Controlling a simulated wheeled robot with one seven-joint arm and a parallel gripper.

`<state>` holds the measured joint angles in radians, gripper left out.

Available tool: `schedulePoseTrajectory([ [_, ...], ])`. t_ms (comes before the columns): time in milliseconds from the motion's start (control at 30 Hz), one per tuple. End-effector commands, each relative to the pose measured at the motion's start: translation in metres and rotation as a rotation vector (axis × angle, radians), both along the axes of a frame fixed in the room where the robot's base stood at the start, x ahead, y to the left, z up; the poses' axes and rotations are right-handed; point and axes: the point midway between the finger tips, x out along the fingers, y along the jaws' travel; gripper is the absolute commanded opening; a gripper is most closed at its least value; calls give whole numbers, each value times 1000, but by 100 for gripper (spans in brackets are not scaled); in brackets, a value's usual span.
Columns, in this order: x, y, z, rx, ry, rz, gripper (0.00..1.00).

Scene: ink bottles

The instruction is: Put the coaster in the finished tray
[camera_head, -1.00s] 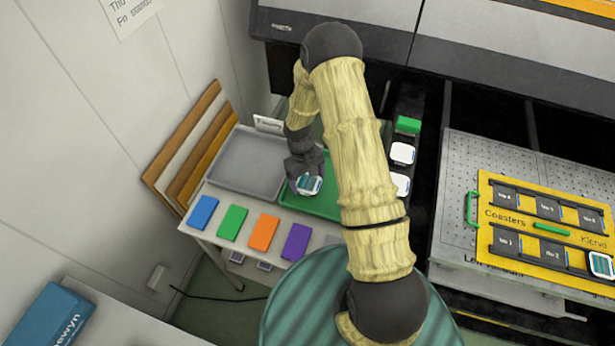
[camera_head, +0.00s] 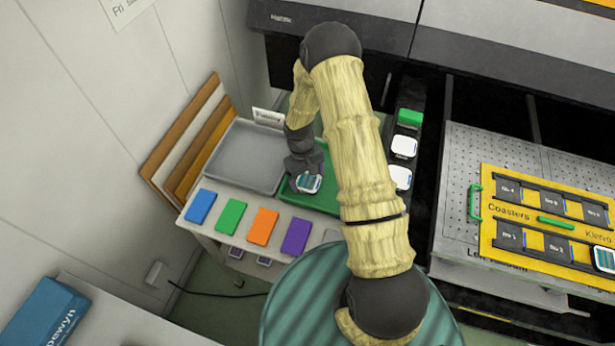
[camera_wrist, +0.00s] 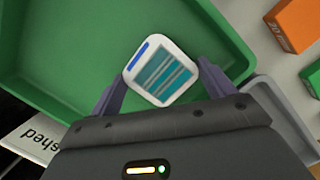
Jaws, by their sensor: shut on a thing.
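The coaster (camera_head: 309,184) is a white rounded square with teal stripes and a blue bar at one edge. My gripper (camera_head: 304,178) is shut on it, and the wrist view shows the coaster (camera_wrist: 162,72) held between the two fingertips (camera_wrist: 160,84). The finished tray is green (camera_head: 325,199); it also shows in the wrist view (camera_wrist: 60,60), behind and around the coaster. The coaster is over this tray; I cannot tell whether it touches the tray's floor. My arm hides part of the tray.
A grey tray (camera_head: 247,157) stands left of the green tray. Blue (camera_head: 201,206), green, orange (camera_head: 261,226) and purple blocks lie along the front edge. White coasters (camera_head: 405,147) lie on a dark strip to the right. A yellow coaster board (camera_head: 505,250) is farther right.

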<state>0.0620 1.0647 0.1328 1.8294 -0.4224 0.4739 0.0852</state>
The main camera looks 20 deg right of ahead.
Motion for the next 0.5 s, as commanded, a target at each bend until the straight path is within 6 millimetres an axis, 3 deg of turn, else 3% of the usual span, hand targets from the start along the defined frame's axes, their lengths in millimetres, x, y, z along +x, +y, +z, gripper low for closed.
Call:
schedulePoseTrajectory([
  [500, 0, 0, -9, 0, 0, 0, 51],
])
